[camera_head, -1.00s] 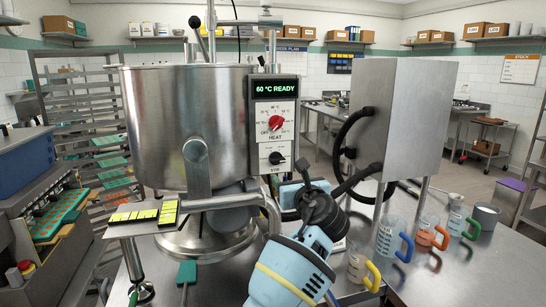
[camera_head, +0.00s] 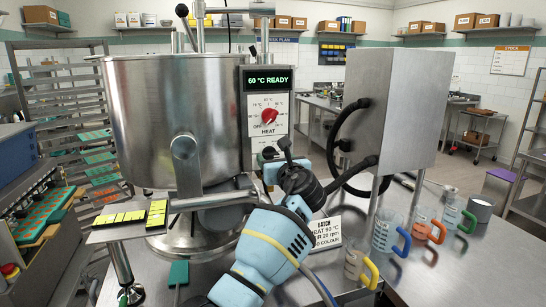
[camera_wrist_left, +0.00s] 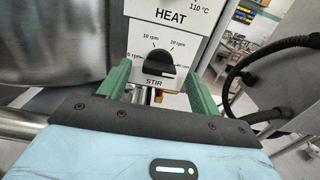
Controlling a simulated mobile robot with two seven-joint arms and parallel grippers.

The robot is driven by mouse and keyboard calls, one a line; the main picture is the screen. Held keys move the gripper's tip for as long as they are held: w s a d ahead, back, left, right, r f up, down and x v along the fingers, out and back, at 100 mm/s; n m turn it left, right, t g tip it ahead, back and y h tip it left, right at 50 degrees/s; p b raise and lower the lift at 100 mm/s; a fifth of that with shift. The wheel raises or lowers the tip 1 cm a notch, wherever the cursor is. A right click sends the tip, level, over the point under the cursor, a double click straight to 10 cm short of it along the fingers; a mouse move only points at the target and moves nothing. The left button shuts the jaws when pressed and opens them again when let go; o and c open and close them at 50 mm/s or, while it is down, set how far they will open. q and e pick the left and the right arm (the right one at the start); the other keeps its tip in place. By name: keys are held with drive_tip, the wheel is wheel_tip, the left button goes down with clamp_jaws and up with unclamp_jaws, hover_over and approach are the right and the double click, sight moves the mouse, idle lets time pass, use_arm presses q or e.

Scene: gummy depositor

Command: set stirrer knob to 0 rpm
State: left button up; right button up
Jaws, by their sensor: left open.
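The black stirrer knob (camera_wrist_left: 160,62) shows in the left wrist view above the STIR label, with rpm marks around it, 10 rpm at upper left and 20 rpm at upper right. I cannot tell clearly where its pointer stands. My left gripper (camera_wrist_left: 158,84) has its two green fingers apart, one to each side below the knob. In the head view my left gripper (camera_head: 270,168) is at the lower part of the control panel (camera_head: 283,115) and hides most of the stir section. My right gripper is not in view.
The red heat knob (camera_head: 269,117) is above, under the "60 °C READY" display (camera_head: 269,80). The steel kettle (camera_head: 170,110) stands to the left. A grey box with black hoses (camera_head: 397,110) is to the right. Several measuring jugs (camera_head: 386,232) stand on the table.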

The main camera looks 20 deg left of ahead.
sight(271, 155)
use_arm(q)
drive_tip(key=shift+x, duration=1.25)
drive_tip(key=c, duration=1)
